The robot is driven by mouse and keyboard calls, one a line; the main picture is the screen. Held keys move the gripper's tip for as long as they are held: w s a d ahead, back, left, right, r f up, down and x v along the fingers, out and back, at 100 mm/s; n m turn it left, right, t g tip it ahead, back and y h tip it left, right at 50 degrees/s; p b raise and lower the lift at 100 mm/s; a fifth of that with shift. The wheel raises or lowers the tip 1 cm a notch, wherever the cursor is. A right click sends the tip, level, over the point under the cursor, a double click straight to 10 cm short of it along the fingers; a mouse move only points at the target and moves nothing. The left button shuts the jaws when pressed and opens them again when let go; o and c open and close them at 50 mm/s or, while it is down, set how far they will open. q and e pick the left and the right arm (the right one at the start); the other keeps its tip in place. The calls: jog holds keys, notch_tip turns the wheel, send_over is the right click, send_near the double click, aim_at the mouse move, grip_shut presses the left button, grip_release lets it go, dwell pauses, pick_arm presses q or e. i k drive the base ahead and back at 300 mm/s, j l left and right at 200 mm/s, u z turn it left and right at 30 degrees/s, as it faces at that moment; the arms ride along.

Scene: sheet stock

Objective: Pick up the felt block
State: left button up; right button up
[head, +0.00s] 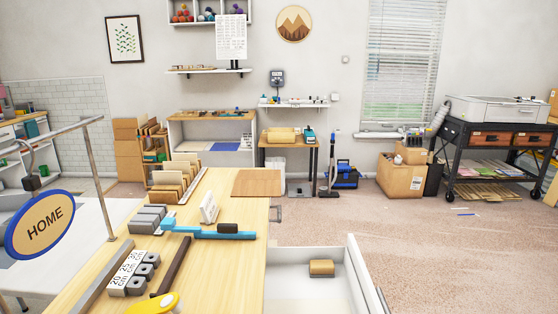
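A small tan-brown block (321,267) lies on the floor of an open white drawer (356,275) at the lower middle. It looks like the felt block, though its material is hard to tell. A dark block (228,228) rests at the right part of a blue tool (190,232) on the wooden table; I cannot tell if it is felt. Neither of my grippers shows in the head view.
The wooden table (205,285) holds grey weight-like blocks (148,218), a dark bar (172,266), a yellow tool (155,304), a white card (209,207), a file rack (172,190) and a brown board (257,182). Open carpet (420,250) lies to the right.

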aim_at(322, 267)
jog(key=i+l+u, duration=0.25)
jog(key=l, duration=0.85)
jog(key=l+u, duration=0.25)
jog(key=l, duration=0.85)
jog(key=j, duration=0.5)
jog(key=k, duration=0.05)
